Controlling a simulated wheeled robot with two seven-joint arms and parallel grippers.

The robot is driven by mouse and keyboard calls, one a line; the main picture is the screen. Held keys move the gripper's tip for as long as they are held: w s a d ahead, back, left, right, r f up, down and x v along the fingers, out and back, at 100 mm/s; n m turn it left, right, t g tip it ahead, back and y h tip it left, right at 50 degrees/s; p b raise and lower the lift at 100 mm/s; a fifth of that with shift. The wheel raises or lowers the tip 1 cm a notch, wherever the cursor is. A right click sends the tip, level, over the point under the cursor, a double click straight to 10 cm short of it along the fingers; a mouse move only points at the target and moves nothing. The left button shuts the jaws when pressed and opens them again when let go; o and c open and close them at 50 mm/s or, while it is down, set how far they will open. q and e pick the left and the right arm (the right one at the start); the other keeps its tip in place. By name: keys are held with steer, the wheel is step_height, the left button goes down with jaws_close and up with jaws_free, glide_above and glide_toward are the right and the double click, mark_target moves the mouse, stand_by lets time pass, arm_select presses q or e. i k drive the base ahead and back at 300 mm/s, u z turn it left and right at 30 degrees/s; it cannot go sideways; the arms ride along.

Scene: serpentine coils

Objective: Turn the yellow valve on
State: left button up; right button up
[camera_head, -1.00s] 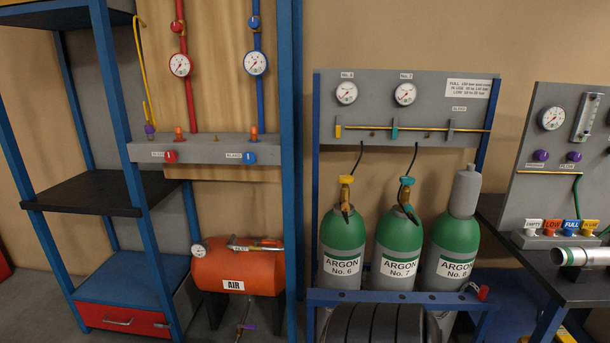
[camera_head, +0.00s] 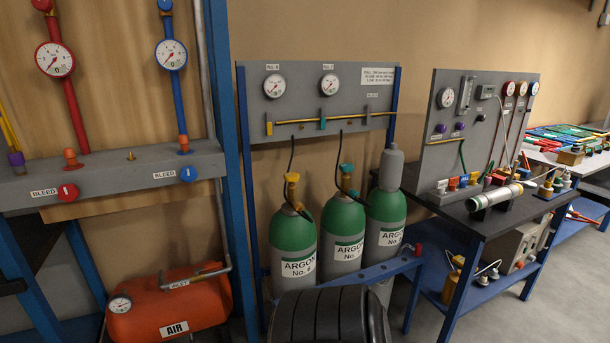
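Several yellow parts are in view, and I cannot tell for certain which is the task's yellow valve. A yellow valve (camera_head: 291,185) sits on top of the green and grey cylinder (camera_head: 293,240) at the left of the rack, with a dark hose running up from it. A small yellow handle (camera_head: 269,127) stands at the left end of the brass pipe (camera_head: 340,119) on the grey panel above. The teal valve (camera_head: 346,176) tops the middle cylinder (camera_head: 343,228). Neither of my grippers is in view.
A capped cylinder (camera_head: 386,215) stands at the rack's right. A black tyre (camera_head: 333,318) is in front of the rack. An orange air tank (camera_head: 166,305) is low on the left. A workbench (camera_head: 470,217) with a gauge panel (camera_head: 440,150) is on the right. Grey floor shows at lower right.

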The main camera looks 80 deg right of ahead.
mark_target(291, 177)
steer(key=z, duration=0.75)
steer(key=i, duration=0.75)
steer(key=z, duration=0.9)
